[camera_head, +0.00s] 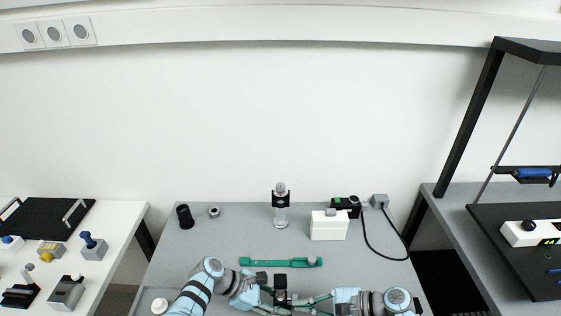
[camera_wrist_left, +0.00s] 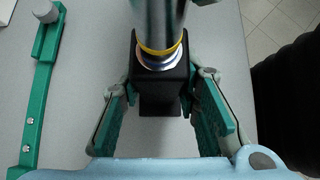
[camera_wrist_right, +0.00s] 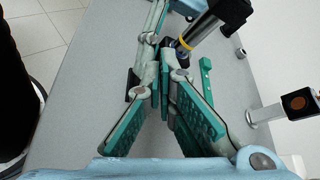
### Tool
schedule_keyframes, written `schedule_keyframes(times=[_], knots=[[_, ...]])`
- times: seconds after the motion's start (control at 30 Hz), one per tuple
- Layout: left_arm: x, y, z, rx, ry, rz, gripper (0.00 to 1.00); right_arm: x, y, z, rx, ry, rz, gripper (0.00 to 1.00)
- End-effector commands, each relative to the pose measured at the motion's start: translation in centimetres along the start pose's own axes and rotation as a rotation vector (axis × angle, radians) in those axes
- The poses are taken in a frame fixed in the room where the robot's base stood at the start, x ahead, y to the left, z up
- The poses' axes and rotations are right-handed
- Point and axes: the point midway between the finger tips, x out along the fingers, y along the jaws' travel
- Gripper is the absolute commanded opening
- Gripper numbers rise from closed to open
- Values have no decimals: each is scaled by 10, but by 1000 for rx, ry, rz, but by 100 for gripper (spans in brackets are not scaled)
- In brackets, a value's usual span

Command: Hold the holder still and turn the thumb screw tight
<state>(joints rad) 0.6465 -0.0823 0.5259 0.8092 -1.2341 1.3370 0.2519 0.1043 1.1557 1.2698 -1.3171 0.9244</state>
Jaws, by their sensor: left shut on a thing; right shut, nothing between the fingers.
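The black holder (camera_wrist_left: 160,105) stands between the fingers of my left gripper (camera_wrist_left: 160,88), which is shut on it from both sides. A dark metal post with a yellow ring (camera_wrist_left: 160,45) rises from the holder. In the head view the holder (camera_head: 280,297) is at the front middle of the grey table. My right gripper (camera_wrist_right: 162,78) is shut and empty, its tips together close to the holder's side. I cannot tell whether they touch it. In the head view my right gripper (camera_head: 312,302) comes in from the right. I cannot clearly make out the thumb screw.
A green bar (camera_head: 265,263) lies just behind the holder. Behind it stand a mounted post (camera_head: 281,215), a white box (camera_head: 328,228) and a black cylinder (camera_head: 185,217). A cable (camera_head: 378,248) loops at the right. The table's middle left is clear.

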Motion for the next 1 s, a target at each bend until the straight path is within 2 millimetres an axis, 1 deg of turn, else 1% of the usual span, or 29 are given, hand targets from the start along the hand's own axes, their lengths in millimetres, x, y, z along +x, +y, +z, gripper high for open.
schedule_keyframes(times=[0.67, 1.0], knots=[[0, 0, -1, 0, 2, 0, 0, 2, -2, -4, 0, 0, 0, 0], [1, -1, -1, 0, 2, -1, 0, 1, -7, -2, 0, -1, -1, 0]])
